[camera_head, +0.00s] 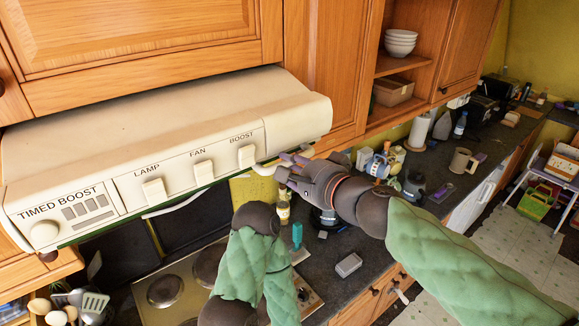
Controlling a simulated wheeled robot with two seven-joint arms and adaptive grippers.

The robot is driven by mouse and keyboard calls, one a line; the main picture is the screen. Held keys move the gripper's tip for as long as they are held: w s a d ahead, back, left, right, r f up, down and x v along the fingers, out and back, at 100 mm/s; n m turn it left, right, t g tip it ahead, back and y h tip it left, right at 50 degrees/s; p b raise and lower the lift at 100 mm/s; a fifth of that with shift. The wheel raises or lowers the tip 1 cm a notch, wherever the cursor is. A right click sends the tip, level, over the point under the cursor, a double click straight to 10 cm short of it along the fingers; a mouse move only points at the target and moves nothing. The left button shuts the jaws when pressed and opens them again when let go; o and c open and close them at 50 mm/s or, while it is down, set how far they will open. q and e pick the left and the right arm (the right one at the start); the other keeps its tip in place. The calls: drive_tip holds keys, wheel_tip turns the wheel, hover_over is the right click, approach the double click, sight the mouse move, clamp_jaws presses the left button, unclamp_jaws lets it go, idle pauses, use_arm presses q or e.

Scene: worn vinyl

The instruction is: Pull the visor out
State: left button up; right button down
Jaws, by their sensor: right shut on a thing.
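The cooker hood (180,125) is a cream-white unit under the wooden wall cupboards. Its front panel has a timer knob and lamp, fan and boost switches. The visor shows as a thin white edge or bar (180,204) running below the front panel, with a curved white end (265,168) at the right corner of the hood. My right gripper (283,167) is at that curved end, with its fingers shut on it. The fingers partly hide the contact. My left arm shows folded at bottom centre, but its gripper is not seen.
A hob (166,291) lies below the hood. A bottle (284,208), a teal item (297,235) and a grey box (348,265) stand on the dark worktop. Cupboards hang close above. Open floor (480,245) lies at right.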

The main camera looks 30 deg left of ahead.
drive_tip(key=f+b+v, duration=0.1)
drive_tip(key=b+v, duration=0.1)
drive_tip(key=v, duration=0.4)
drive_tip(key=shift+s+d+f, duration=0.2)
drive_tip(key=shift+d, duration=0.3)
drive_tip(key=c, duration=1.1)
unclamp_jaws()
drive_tip(key=shift+o, duration=0.5)
drive_tip(key=shift+d, duration=0.2)
drive_tip(key=shift+s, duration=0.1)
drive_tip(key=shift+r, duration=0.1)
